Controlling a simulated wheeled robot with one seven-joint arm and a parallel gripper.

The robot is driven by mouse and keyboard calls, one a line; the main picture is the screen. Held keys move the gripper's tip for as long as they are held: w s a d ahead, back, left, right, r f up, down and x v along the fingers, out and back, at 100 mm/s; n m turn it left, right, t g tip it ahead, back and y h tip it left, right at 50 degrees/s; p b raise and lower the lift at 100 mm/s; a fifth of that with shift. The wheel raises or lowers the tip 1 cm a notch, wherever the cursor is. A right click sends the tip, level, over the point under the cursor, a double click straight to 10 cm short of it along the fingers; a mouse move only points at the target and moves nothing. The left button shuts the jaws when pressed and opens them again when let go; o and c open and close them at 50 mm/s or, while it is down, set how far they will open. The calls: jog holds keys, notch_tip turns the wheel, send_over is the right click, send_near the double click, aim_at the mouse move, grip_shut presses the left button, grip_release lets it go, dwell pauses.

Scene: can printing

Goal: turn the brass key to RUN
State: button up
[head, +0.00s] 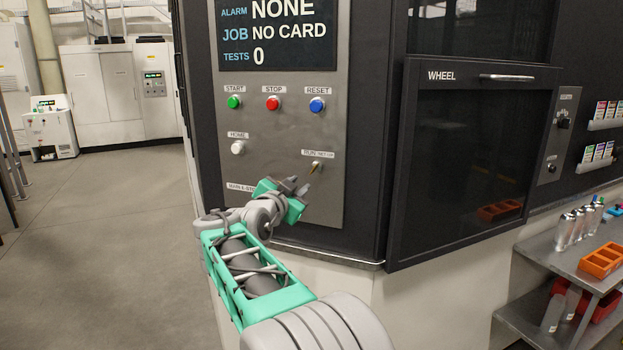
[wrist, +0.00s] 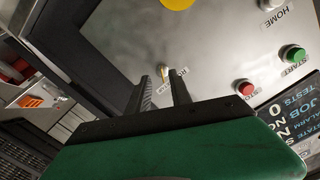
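The small brass key (head: 316,166) sits in the grey control panel (head: 330,120), below the blue button and beside a partly readable label that begins with RUN. In the wrist view the key (wrist: 163,74) shows as a small yellowish piece near the fingertips, in line with the gap between them. My gripper (head: 298,186) is open in front of the panel, just below and left of the key in the head view. Its two dark fingers (wrist: 158,75) point at the panel with a narrow gap. I cannot tell whether either finger touches the key. The key's exact angle is too small to read.
Green START (head: 234,102), red STOP (head: 273,103), blue RESET (head: 316,104) and white HOME (head: 238,147) buttons are on the panel. A yellow disc (wrist: 178,4) shows in the wrist view. The dark WHEEL door (head: 468,150) stands right of the panel. Open floor lies left.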

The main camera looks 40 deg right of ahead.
aim_at(312, 172)
jog(key=shift+m+h, duration=0.4)
jog(key=p+x, duration=0.1)
jog(key=x, duration=0.1)
jog(key=p+x, duration=0.1)
jog(key=x, duration=0.2)
jog(key=r+p+x, duration=0.1)
jog(key=x, duration=0.2)
jog(key=shift+s+d+r+p, duration=0.1)
jog(key=shift+s+d+p, duration=0.15)
jog(key=shift+d+p, duration=0.05)
jog(key=shift+c, duration=0.3)
grip_shut()
